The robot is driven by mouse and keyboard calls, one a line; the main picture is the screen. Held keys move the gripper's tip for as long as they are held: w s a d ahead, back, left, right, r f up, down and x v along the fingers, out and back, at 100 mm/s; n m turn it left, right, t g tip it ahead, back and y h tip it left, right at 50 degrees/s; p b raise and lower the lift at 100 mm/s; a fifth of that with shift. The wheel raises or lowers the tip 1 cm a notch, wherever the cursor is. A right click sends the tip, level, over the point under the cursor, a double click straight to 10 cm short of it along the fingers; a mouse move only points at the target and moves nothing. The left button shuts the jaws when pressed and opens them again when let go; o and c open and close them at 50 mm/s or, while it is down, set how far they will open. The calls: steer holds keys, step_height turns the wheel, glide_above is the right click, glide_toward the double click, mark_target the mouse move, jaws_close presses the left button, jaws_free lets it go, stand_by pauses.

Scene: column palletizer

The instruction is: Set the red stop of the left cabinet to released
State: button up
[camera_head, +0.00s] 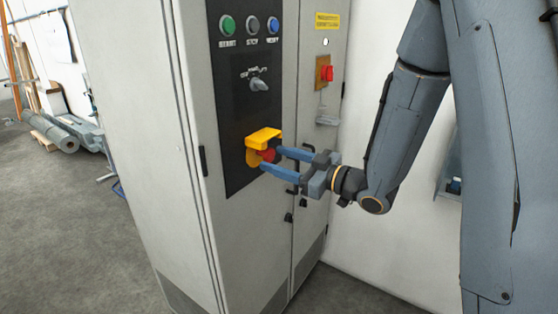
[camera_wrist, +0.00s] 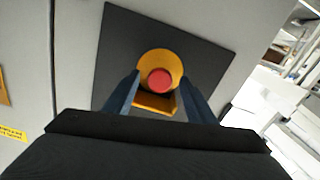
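The red stop (camera_head: 267,155) is a red mushroom button on a yellow base under a yellow guard (camera_head: 263,138), low on the dark panel of the grey cabinet (camera_head: 190,150). In the wrist view the red stop (camera_wrist: 160,81) sits in the middle of its yellow ring, between my fingers. My gripper (camera_head: 277,160) is open, with its two blue fingers on either side of the stop, close to the panel. I cannot tell whether the fingers touch the button. Whether the stop is pressed or released cannot be told.
Above the stop are a rotary switch (camera_head: 259,84) and green (camera_head: 227,25), grey (camera_head: 253,25) and blue (camera_head: 273,25) buttons. A smaller red switch (camera_head: 326,73) is on the right cabinet door. Door handles (camera_head: 288,217) stick out below my gripper.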

steer(key=b+v, duration=0.2)
steer(key=v, duration=0.5)
steer(key=shift+s+d, duration=0.25)
steer(key=shift+d, duration=0.1)
steer(key=w+d+f+m+g+h, duration=0.2)
steer(key=d+f+m+h, duration=0.5)
steer(key=d+f+h, duration=0.4)
steer(key=s+a+f+m+g+h, duration=0.1)
steer(key=s+g, duration=0.3)
steer(key=s, duration=0.6)
steer(key=s+a+f+m+g+h, duration=0.1)
steer(key=s+m+g, duration=0.3)
steer(key=s, duration=0.5)
steer(key=shift+s+a+f+m+h, duration=0.15)
steer(key=shift+s+f+m+h, duration=0.2)
steer(key=shift+h, duration=0.25)
